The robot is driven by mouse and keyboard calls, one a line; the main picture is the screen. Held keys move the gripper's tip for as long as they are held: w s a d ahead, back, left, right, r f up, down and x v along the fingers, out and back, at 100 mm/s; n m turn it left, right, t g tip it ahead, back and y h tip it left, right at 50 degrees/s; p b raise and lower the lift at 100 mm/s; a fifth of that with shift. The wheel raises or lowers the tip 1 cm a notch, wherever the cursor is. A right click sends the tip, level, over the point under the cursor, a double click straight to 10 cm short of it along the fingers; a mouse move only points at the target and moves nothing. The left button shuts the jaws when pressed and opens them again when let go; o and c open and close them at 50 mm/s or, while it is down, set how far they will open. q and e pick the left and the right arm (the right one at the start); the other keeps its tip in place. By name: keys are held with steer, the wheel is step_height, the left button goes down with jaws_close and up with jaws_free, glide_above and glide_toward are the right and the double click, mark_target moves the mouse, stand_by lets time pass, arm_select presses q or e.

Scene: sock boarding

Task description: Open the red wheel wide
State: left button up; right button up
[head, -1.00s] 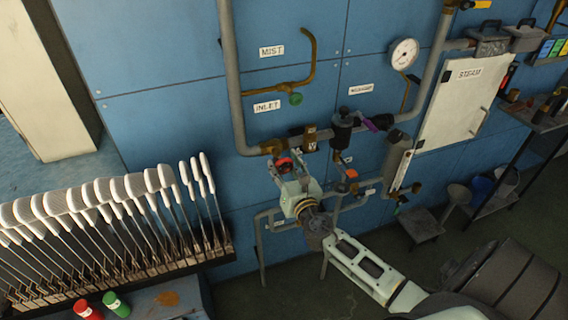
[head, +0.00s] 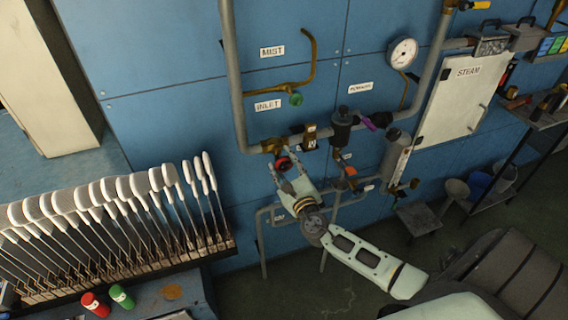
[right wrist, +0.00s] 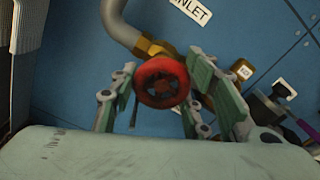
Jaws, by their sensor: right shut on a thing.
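The red wheel (head: 283,163) sits on a brass valve at the lower bend of the big grey pipe, beneath the INLET label. It shows clearly in the right wrist view (right wrist: 161,82). My right gripper (head: 284,170) is at the wheel, coming from below. In the right wrist view the fingers (right wrist: 160,88) stand on the wheel's left and right sides and are closed on its rim. The wheel's far side and stem are hidden. My left gripper is not in view.
A green-knobbed brass pipe (head: 295,99) is above the wheel. A dark valve body (head: 342,130) and a grey cylinder (head: 395,160) are to its right. A rack of white sock boards (head: 110,200) stands at the left. A white STEAM cabinet (head: 455,105) hangs at the right.

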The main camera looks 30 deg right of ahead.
stand_by(0.3)
steer(key=o, duration=1.1)
steer(key=shift+a, duration=0.1)
steer(key=shift+s, duration=0.25)
steer(key=v, duration=1.1)
steer(key=shift+s+f, duration=0.1)
steer(key=shift+s, duration=0.15)
